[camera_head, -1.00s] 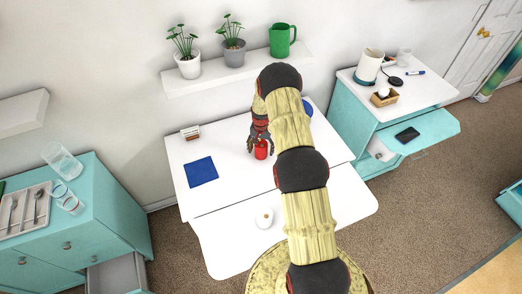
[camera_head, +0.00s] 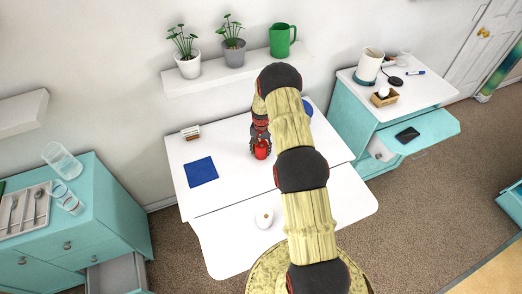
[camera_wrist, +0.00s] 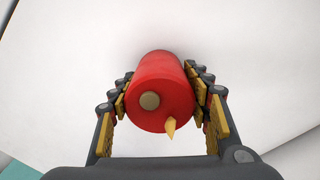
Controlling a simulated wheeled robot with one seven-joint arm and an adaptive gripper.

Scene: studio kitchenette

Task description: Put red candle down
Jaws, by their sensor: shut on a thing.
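The red candle (camera_head: 261,152) is at the rear part of the white table (camera_head: 225,219), to the right of a blue square mat (camera_head: 201,171). My gripper (camera_head: 260,146) is shut on the candle, with a finger on each side of it. In the wrist view the candle (camera_wrist: 160,72) sits between the fingers of my gripper (camera_wrist: 162,92). Its end facing the camera shows a small yellow tip and a round tan spot. Its far end is hidden, so I cannot tell whether it touches the table.
A small white round object (camera_head: 264,218) lies on the table's front part. A small card holder (camera_head: 190,133) stands at the back left. A blue round item (camera_head: 308,108) is partly behind my arm. A shelf (camera_head: 240,70) with plants and a green pitcher (camera_head: 282,40) hangs above.

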